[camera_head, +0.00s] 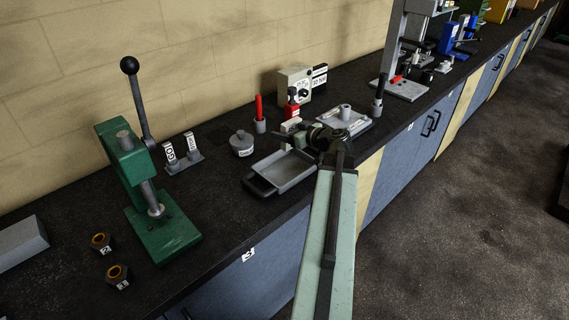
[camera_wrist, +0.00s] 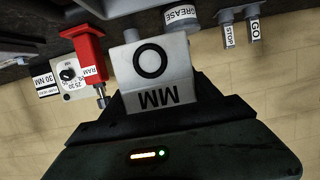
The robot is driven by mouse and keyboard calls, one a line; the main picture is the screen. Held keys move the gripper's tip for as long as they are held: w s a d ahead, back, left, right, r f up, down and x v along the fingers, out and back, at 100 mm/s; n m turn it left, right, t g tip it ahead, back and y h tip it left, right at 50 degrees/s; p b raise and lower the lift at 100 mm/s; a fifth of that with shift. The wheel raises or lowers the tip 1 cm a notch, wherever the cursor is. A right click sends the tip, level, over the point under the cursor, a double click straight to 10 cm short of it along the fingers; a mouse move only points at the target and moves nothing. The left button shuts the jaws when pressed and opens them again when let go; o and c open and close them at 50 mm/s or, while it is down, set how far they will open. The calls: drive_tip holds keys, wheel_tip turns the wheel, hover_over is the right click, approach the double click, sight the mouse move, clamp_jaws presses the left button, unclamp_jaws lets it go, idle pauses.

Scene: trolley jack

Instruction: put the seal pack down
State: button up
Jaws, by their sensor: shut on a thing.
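The seal pack (camera_wrist: 155,68) is a pale block with a black ring mark and the letters MM, seen upside down in the wrist view. My gripper (camera_wrist: 160,100) is shut on it, with a dark jaw on each side. In the head view my gripper (camera_head: 308,138) is above the bench, beyond the shallow grey tray (camera_head: 285,172). The pack shows there as a small white piece (camera_head: 290,126) at the jaws, partly hidden. I cannot tell whether its underside touches anything.
A red ram (camera_head: 291,104) stands close behind the pack. A grey grease tin (camera_head: 242,143) and GO and STOP tags (camera_head: 182,155) are left. The green press (camera_head: 150,190) stands farther left. The bench front edge is near.

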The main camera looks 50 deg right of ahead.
wheel_tip(320, 180, down, 10)
drive_tip(key=b, duration=1)
drive_tip(key=shift+f, duration=0.15)
drive_tip(key=shift+r+p, duration=0.25)
drive_tip(key=shift+p, duration=0.05)
drive_tip(key=shift+f, duration=0.2)
drive_tip(key=o, duration=1.4)
drive_tip(key=shift+c, duration=0.2)
